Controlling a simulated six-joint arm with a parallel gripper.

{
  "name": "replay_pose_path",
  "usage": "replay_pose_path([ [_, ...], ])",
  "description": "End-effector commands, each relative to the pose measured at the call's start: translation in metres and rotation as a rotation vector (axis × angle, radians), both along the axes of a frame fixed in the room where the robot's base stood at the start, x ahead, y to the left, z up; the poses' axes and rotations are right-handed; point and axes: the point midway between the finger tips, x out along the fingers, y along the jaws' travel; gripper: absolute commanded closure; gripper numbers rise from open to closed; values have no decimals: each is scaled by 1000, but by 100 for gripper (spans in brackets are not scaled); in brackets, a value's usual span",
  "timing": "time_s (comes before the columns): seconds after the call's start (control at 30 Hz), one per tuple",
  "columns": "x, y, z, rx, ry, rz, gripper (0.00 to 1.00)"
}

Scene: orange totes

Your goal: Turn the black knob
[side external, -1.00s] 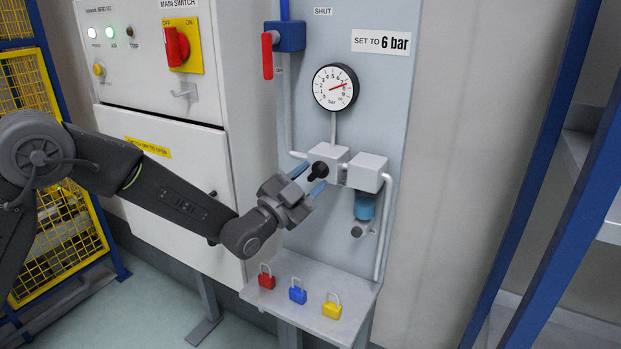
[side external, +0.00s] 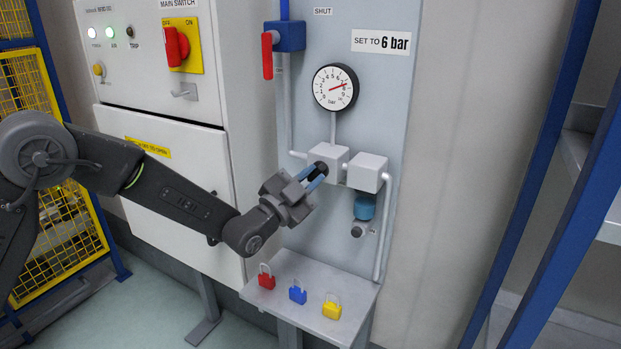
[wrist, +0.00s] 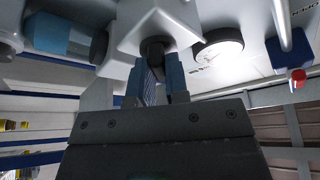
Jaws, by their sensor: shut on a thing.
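The black knob (side external: 320,166) sticks out from the front of the grey regulator block (side external: 331,157) on the panel. My gripper (side external: 316,174) is at the knob with its blue fingertips closed around it; the fingers partly hide the knob. In the wrist view the knob (wrist: 153,50) sits between the two blue fingers of my gripper (wrist: 160,72), under the white block. Above the block, the round gauge (side external: 335,87) has a red needle pointing to the right, near the upper numbers. A label beside it reads "SET TO 6 bar" (side external: 381,43).
A second grey block (side external: 367,172) with a blue bowl (side external: 365,206) below stands right of the knob. A red-handled valve (side external: 267,55) is upper left.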

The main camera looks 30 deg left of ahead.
Motion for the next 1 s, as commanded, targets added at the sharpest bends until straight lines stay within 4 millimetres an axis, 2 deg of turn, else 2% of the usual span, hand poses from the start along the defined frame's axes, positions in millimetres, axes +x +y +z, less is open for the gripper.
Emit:
replay_pose_path([
  [0.37, 0, -1, -1, -140, 0, -1, 100],
  [1.0, 0, -4, -1, -618, 0, -1, 100],
])
